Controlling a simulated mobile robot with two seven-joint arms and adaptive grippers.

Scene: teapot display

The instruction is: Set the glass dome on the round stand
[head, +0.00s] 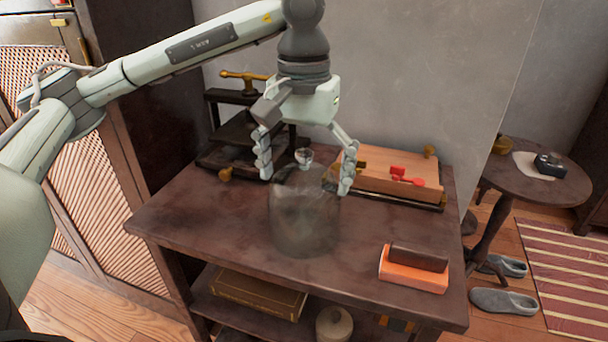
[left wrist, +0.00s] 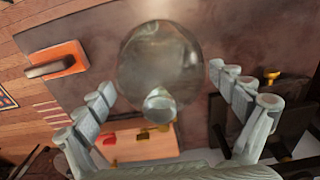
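The clear glass dome (head: 304,222) is upright and appears to stand on the dark wooden table, with its round knob (head: 304,156) on top. My left gripper (head: 306,181) is above it, pointing down, with its fingers spread on either side of the dome's upper part. In the left wrist view the dome (left wrist: 160,58) and its knob (left wrist: 160,103) lie between the spread fingers (left wrist: 160,82), with gaps at both sides. A small round table (head: 500,178) stands at the right; I cannot tell whether it is the round stand. My right gripper is not in view.
A dark press with a brass handle (head: 243,76) stands behind at left. A wooden box with red pieces (head: 392,170) is behind at right. An orange block with a dark top (head: 413,270) lies front right. The table's front left (head: 200,218) is clear.

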